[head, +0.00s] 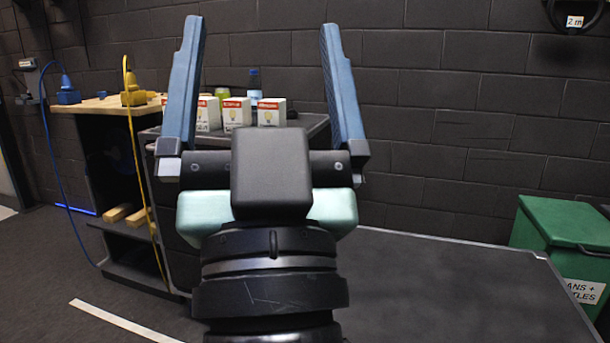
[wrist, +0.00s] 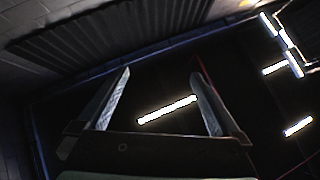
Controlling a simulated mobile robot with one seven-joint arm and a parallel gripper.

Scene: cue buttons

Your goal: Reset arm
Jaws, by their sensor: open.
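My gripper (head: 262,85) is raised in front of the head camera, with its two blue fingers pointing up and spread wide apart. Nothing is between the fingers. In the wrist view my gripper (wrist: 160,90) also shows open and empty, aimed at the dark ceiling with its lit strip lamps (wrist: 168,110). My arm's wrist hides part of the area behind it in the head view. No cue buttons can be made out in either view.
A dark bare tabletop (head: 460,285) spreads to the right. A green bin (head: 560,235) stands at far right. Behind my gripper, several white bulb boxes (head: 271,112) stand on a dark cabinet. A wooden-topped bench (head: 95,104) with yellow and blue cables is at left.

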